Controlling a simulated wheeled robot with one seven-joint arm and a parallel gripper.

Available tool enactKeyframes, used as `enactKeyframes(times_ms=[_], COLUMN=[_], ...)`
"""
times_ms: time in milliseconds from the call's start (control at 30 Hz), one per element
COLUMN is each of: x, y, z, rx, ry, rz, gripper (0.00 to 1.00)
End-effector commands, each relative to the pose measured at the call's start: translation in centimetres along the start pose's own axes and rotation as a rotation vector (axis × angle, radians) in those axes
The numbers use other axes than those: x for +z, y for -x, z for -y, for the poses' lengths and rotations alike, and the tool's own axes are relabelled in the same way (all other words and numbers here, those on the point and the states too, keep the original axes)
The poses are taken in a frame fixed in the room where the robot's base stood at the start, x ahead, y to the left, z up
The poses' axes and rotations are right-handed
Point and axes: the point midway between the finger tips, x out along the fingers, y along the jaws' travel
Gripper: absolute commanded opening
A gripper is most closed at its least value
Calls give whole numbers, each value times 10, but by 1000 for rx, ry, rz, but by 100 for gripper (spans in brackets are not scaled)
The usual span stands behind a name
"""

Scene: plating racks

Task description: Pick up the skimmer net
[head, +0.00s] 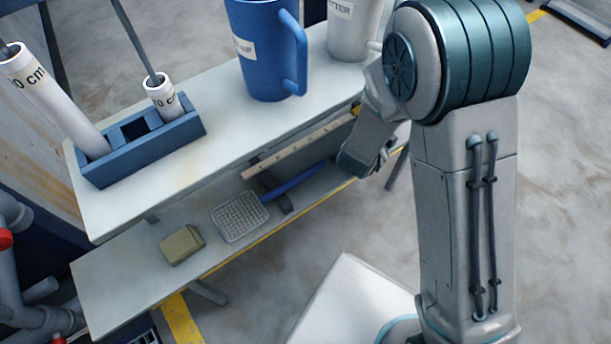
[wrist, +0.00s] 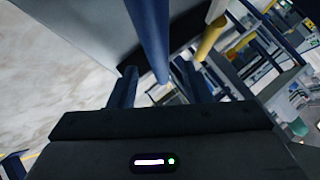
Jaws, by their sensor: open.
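The skimmer net lies on the lower shelf in the head view, with a square pale mesh head (head: 240,218) and a blue handle (head: 295,182) running up and right. My gripper (head: 352,170) is at the right end of this handle, which it partly hides. In the wrist view a blue bar (wrist: 150,35), which looks like the handle, reaches between the two dark fingers of my open gripper (wrist: 158,82). I cannot tell whether either finger touches it.
A tan block (head: 182,245) lies left of the mesh head. A marked strip (head: 300,146) lies behind the handle. The upper shelf (head: 215,150) holds a blue jug (head: 265,60), a white jug (head: 352,30) and a blue holder (head: 140,150) with tubes.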

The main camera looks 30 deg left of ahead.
Motion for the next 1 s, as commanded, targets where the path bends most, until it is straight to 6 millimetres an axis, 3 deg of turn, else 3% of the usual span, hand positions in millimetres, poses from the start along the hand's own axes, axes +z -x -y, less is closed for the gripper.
enactKeyframes(times_ms=[300, 467, 1000], x=[0, 0, -8], y=[-6, -6, 0], z=[0, 0, 6], rx=[0, 0, 0], ry=[0, 0, -2], rz=[0, 0, -1], gripper=[44, 0, 0])
